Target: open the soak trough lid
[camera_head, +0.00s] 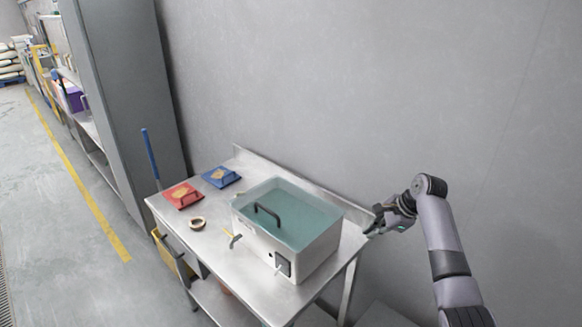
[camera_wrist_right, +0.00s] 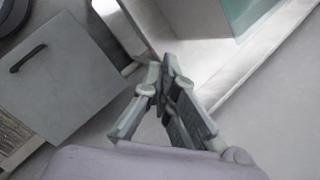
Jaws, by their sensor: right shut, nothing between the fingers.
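The soak trough (camera_head: 292,252) is a white box on the steel table, with a teal see-through lid (camera_head: 300,212) lying flat over its top. My left gripper is out of view.
The steel table (camera_head: 222,262) also bears a red tool (camera_head: 179,190), a blue tool (camera_head: 216,173) and a small ring (camera_head: 197,223). A grey wall (camera_head: 330,90) stands close behind. A grey box with a black handle (camera_wrist_right: 28,57) shows in the right wrist view. Open floor lies left.

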